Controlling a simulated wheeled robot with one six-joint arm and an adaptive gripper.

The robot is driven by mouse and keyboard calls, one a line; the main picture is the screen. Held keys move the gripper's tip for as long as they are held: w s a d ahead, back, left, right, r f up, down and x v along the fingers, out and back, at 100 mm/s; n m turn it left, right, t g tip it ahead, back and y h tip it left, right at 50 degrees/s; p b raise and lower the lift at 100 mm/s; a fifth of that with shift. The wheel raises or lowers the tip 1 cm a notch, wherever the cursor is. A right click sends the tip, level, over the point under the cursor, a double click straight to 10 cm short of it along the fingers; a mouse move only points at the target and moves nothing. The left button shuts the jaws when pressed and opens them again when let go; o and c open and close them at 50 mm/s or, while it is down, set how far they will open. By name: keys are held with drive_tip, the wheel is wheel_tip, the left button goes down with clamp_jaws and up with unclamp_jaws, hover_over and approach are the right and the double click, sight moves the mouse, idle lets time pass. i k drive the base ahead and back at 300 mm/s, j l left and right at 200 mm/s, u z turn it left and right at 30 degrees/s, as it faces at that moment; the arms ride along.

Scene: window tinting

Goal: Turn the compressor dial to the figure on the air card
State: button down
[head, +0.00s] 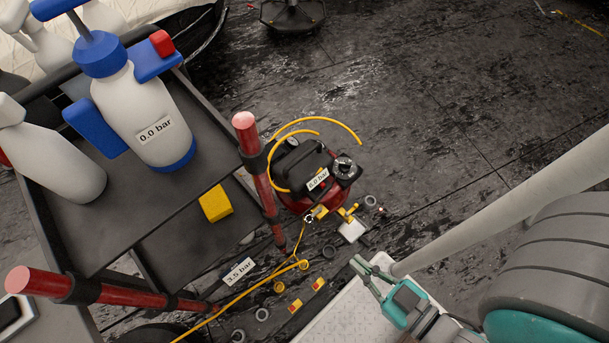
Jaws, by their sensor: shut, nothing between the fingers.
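The compressor (305,197) is a small red tank with a black top, standing on the floor right of the cart. Its round dark dial (343,166) sits on the right of the top; its setting is too small to read. A white label (318,180) on the compressor ends in "bar"; its figure is hard to read. A white card (239,271) reading "3.5 bar" is low in the picture, beside the yellow hose. My gripper (367,271) is shut and empty, below and right of the compressor, well apart from the dial.
A dark cart (120,215) with red posts fills the left. It carries a white and blue pump sprayer (130,95) labelled "0.0 bar", and a yellow block (215,203). A yellow hose (240,296) and several small fittings lie near the compressor.

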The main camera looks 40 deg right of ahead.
sight(344, 166)
drive_tip(key=k+u, duration=0.5)
drive_tip(key=k, duration=0.4)
